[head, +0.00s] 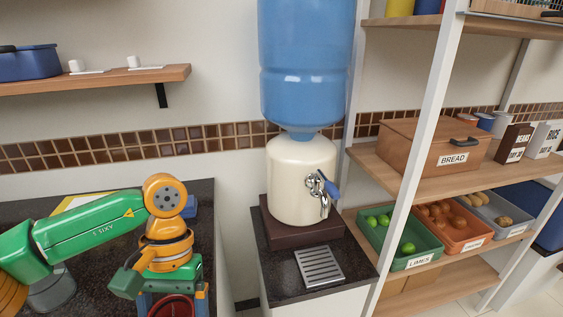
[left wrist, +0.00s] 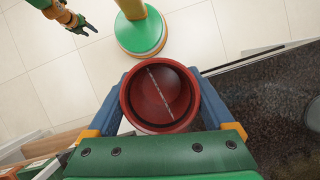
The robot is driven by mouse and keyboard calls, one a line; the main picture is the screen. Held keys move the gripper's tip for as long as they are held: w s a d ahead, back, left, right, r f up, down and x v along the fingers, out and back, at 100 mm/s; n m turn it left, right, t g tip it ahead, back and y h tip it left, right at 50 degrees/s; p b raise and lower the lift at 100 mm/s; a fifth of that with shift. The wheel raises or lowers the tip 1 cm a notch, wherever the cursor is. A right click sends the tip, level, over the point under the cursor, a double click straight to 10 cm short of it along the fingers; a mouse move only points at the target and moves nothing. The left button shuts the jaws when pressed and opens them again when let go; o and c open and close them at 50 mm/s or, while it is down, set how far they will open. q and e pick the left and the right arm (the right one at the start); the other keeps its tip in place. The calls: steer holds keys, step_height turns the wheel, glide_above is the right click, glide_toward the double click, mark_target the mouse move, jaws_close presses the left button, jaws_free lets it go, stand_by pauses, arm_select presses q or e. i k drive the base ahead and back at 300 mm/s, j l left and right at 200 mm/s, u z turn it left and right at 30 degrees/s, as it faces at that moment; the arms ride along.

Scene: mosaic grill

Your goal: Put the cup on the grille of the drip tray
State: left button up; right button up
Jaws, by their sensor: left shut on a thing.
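The dark red cup (head: 171,309) is at the bottom of the head view, cut off by the frame edge. My left gripper (head: 174,301) is shut on it. In the left wrist view the round cup (left wrist: 158,92) sits between the two blue fingers, its open mouth facing the camera, with a thin pale streak across its inside. The drip tray (head: 320,267) with its slatted metal grille lies bare on the dark counter, to the right of the cup and apart from it. My right gripper (left wrist: 76,22) shows small at the upper left of the wrist view, empty.
A water dispenser (head: 300,180) with a metal tap and blue handle (head: 325,190) stands just behind the tray. A gap separates its counter from the left dark worktop (head: 95,262). Shelves with crates and a bread box (head: 425,147) rise close at the right.

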mark_target(319, 269)
steer(key=i+l, duration=0.1)
steer(key=i, duration=0.35)
steer(key=i+l+z, duration=0.15)
steer(key=i, duration=0.25)
